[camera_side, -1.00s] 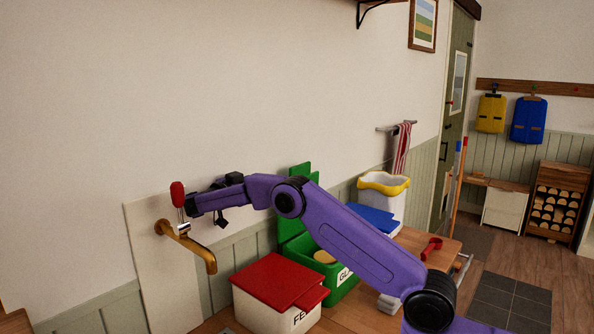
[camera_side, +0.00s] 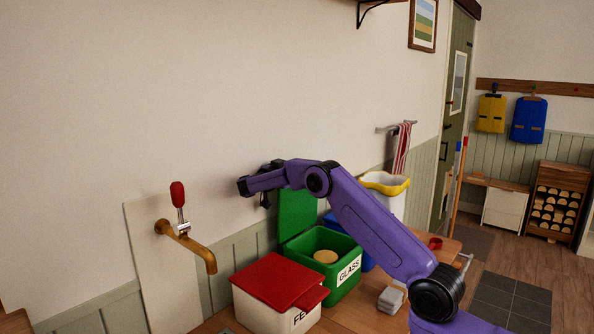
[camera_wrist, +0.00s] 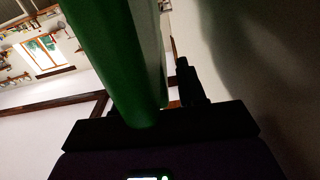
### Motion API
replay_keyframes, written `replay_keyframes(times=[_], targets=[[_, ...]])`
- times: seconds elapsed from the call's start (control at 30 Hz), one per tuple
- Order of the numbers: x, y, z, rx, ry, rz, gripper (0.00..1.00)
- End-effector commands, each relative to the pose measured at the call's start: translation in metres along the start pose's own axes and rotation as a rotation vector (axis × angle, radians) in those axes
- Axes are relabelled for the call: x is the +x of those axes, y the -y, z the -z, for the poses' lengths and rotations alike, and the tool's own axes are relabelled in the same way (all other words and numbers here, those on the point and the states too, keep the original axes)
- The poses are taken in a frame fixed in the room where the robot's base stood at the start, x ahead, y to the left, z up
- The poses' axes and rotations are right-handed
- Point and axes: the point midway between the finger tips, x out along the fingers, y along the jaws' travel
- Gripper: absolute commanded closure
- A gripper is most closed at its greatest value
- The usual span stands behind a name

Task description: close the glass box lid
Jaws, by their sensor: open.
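The green box labelled GLASS (camera_side: 347,277) stands on the counter with a round tan thing (camera_side: 325,257) inside. Its green lid (camera_side: 297,212) stands upright at the back, open; my arm hides the lid's upper edge. My gripper (camera_side: 265,199) is just left of the lid's upper part, close to the wall. In the wrist view the lid (camera_wrist: 118,55) is very near, crossing from the top down to my gripper's dark palm. One finger (camera_wrist: 187,85) shows right of the lid; the other is hidden. I cannot tell whether they touch the lid. My gripper is open.
A white box with a red lid (camera_side: 280,280) stands left of the green box, and a brass tap (camera_side: 187,240) further left. A blue bin (camera_side: 367,262) and a white bin with a yellow rim (camera_side: 385,187) are right and behind. The wall is close behind.

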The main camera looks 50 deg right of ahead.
Motion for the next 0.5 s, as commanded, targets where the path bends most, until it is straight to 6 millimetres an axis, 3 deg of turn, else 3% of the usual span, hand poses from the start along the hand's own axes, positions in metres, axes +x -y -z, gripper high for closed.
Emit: replay_keyframes(times=[0.4,0.47,0.5], targets=[[0.0085,0.0002,-0.0001,-0.001,0.000,0.001,0.60],[0.0084,0.0001,-0.0001,-0.001,0.000,0.001,0.76],[0.0084,0.0001,-0.0001,-0.001,0.000,0.001,0.89]])
